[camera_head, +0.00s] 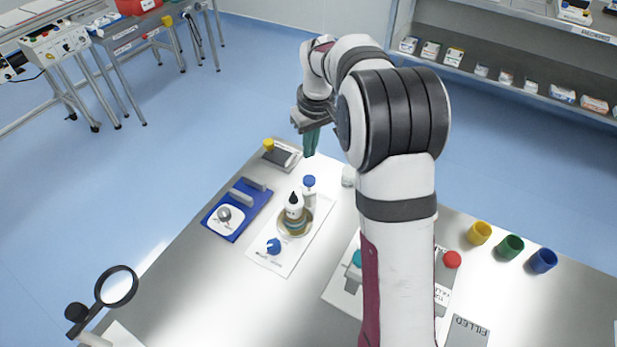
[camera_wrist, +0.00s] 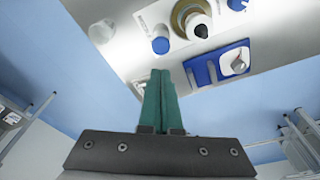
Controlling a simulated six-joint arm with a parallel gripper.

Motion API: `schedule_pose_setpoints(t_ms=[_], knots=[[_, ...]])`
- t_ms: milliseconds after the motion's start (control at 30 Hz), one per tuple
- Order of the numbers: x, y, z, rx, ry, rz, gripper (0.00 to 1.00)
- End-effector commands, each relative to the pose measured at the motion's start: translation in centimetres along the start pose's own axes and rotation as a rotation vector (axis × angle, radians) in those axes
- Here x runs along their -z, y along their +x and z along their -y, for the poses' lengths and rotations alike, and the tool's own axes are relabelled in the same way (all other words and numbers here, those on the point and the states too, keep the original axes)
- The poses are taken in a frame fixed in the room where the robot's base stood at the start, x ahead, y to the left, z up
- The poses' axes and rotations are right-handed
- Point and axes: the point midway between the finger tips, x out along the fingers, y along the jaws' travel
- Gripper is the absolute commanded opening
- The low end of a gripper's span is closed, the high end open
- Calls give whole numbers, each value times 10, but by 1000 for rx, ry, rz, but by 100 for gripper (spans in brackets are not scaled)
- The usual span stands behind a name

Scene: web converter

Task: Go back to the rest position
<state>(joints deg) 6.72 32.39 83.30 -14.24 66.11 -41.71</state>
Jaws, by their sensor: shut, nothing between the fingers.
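My gripper (camera_head: 311,142) is raised above the far edge of the metal table (camera_head: 190,290), pointing down, with its green fingers together and nothing between them. In the wrist view the closed green fingers (camera_wrist: 160,95) show in the middle, apart from everything on the table. My white and black arm rises through the middle of the head view and hides part of the table behind it.
Yellow, green (camera_head: 510,247) and blue cups stand at right. A magnifier (camera_head: 117,287) stands front left. Shelves (camera_head: 500,75) line the back.

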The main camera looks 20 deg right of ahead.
Motion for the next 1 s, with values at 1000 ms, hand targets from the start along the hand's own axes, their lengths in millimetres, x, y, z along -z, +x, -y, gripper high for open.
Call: schedule_pose_setpoints(t_ms=[1000], knots=[[-311,-85,168,104,759,184,0]])
